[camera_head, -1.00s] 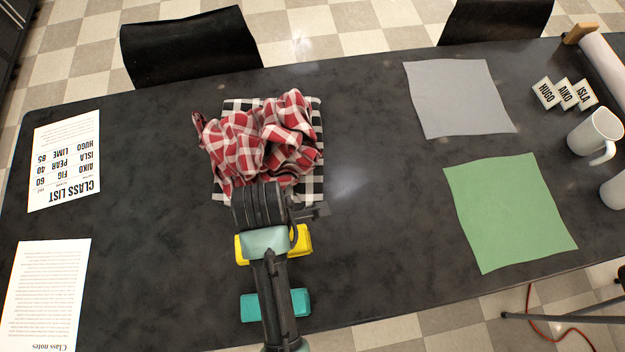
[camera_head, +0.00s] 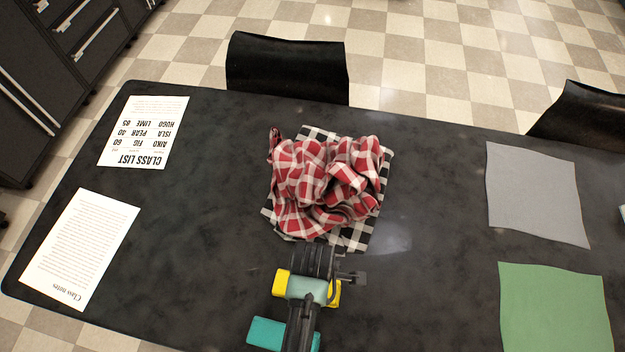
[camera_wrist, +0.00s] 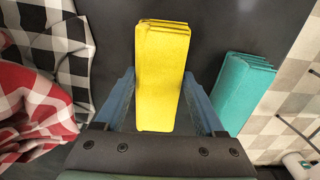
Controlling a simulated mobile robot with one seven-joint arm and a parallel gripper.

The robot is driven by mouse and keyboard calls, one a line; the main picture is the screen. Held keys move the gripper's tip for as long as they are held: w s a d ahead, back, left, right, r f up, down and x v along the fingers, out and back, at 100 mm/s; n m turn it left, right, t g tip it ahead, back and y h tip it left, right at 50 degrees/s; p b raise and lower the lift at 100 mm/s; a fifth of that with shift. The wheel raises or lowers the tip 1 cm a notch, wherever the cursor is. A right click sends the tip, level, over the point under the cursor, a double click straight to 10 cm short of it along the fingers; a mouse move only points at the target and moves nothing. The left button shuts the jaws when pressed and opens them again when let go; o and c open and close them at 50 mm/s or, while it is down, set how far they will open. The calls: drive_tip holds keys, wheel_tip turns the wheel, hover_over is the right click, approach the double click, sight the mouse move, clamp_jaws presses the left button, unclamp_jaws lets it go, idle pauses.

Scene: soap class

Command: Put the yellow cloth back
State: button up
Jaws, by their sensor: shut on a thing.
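The yellow cloth (camera_head: 280,284) is a folded, block-like stack near the front of the dark table, partly hidden by my arm in the head view. In the wrist view the yellow cloth (camera_wrist: 162,60) stands between the two blue fingers of my gripper (camera_wrist: 161,95), which is shut on it. I cannot tell whether it is lifted off the table. A similar teal folded cloth (camera_head: 262,333) lies just in front of it, and in the wrist view it is to the right (camera_wrist: 240,88), apart from the fingers.
A crumpled red checked cloth (camera_head: 325,180) lies on a black-and-white checked cloth (camera_head: 359,237) behind my gripper. Flat grey (camera_head: 535,190) and green (camera_head: 553,310) cloths lie at right. A class list (camera_head: 145,130) and notes sheet (camera_head: 82,245) lie at left. Table between is clear.

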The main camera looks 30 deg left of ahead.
drive_tip(key=shift+f, duration=0.2)
drive_tip(key=o, duration=1.3)
drive_tip(key=shift+r, duration=0.1)
wheel_tip(320, 180, up, 12)
drive_tip(key=p, duration=0.1)
drive_tip(key=shift+r, duration=0.15)
drive_tip(key=shift+w, duration=0.1)
